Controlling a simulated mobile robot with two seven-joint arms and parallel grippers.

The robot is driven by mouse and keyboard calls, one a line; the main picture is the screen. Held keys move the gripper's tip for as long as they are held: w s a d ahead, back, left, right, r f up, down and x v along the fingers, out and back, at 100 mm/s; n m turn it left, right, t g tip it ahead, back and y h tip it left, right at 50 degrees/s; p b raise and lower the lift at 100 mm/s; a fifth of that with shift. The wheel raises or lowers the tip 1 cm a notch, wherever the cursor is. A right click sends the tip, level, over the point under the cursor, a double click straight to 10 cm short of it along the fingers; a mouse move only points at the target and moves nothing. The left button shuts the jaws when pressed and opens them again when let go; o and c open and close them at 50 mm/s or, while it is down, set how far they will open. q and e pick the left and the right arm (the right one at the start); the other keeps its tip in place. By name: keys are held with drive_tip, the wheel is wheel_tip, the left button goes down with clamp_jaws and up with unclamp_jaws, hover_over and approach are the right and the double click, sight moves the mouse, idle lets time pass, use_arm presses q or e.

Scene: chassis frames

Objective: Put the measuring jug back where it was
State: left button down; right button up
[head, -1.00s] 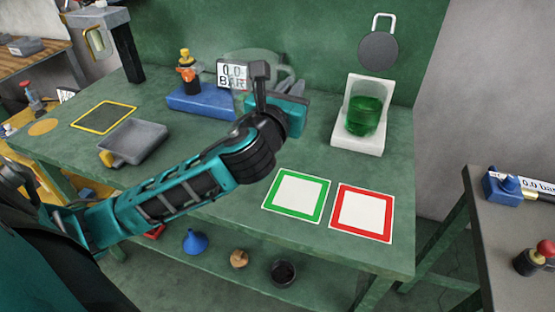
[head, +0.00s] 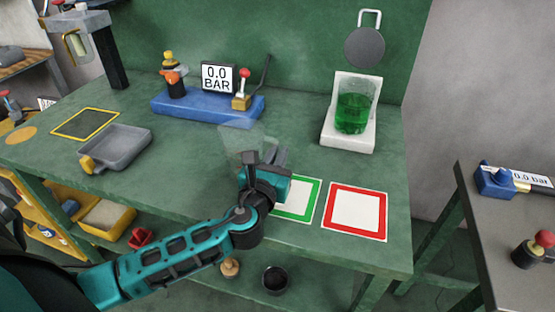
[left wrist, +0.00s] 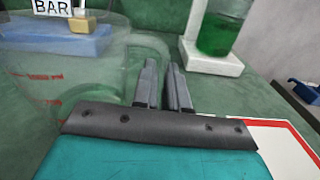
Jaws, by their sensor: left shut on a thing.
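The clear measuring jug (head: 243,140) is see-through and hard to make out in the head view, over the middle of the green bench. In the left wrist view the jug (left wrist: 65,75) shows red marks and a clear handle that reaches the fingers. My left gripper (head: 272,158) is shut on the jug at its handle side; its fingers (left wrist: 163,75) are close together. I cannot tell whether the jug's base touches the bench. A green-bordered square (head: 311,201) and a red-bordered square (head: 383,212) lie to the right. My right gripper is not in view.
A glass of green liquid (head: 354,112) stands on a white stand (head: 347,143) at the back right. A blue base with a gauge (head: 218,78) is behind the jug. A grey tray (head: 122,146) and a yellow-bordered dark square (head: 86,123) lie left.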

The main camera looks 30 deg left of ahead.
use_arm(q)
drive_tip(key=shift+f, duration=0.1)
drive_tip(key=c, duration=1.6)
unclamp_jaws()
drive_tip(key=shift+f, duration=0.1)
drive_tip(key=o, duration=0.4)
drive_tip(key=shift+o, duration=0.2)
drive_tip(key=shift+s+r, duration=0.2)
drive_tip(key=v, duration=1.1)
drive_tip(key=shift+s+d, duration=0.15)
drive_tip(key=shift+s, duration=0.2)
